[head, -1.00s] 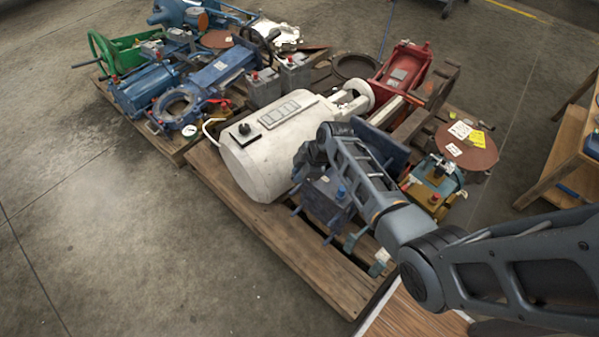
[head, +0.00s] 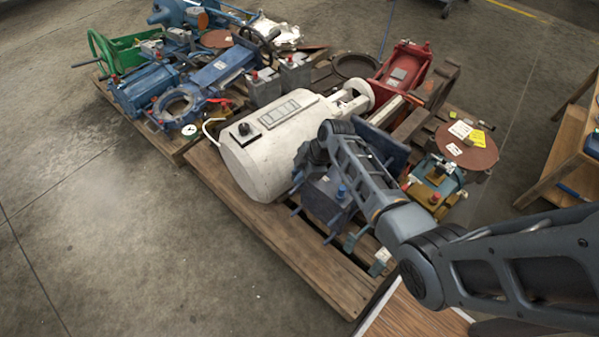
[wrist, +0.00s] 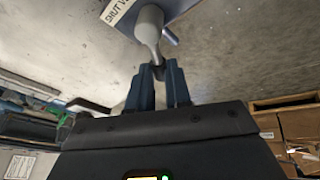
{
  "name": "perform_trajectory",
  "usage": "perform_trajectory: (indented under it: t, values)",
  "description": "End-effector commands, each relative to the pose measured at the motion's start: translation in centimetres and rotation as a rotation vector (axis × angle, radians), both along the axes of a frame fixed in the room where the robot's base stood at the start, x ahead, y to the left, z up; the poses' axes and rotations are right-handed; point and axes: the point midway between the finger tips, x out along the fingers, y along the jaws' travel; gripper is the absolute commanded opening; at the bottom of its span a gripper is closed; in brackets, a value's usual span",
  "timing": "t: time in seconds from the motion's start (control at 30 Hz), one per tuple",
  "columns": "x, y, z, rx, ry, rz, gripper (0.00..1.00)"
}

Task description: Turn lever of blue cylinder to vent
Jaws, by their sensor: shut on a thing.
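In the wrist view my gripper (wrist: 158,74) is shut on the narrow end of a pale grey lever (wrist: 149,24). The lever's wider rounded end lies up against a blue-grey face. A white label (wrist: 117,11) beside it reads "SHUT" and the start of another word, cut off by the picture's edge. In the head view a dark blue part (head: 326,197) with bolts and a dark blue plate (head: 385,146) show around my arm. My arm hides my gripper and the lever there, and I cannot make out the cylinder's full shape.
A large white cylinder (head: 262,158) lies just left of my arm on the wooden pallet (head: 290,254). A red part (head: 404,66) and a rusty round flange (head: 467,148) stand behind and to the right. A wooden bench (head: 566,150) is at far right. Floor at left is clear.

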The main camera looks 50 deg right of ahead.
Motion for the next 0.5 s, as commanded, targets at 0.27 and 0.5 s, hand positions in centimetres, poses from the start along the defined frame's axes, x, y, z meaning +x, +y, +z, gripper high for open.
perform_trajectory:
  t: [0.27, 0.5]
  values:
    - [-0.8, 0.3, -0.1, 0.001, 0.000, 0.206, 0.00]
    - [-1.6, 0.4, -0.1, 0.000, 0.000, 0.391, 0.00]
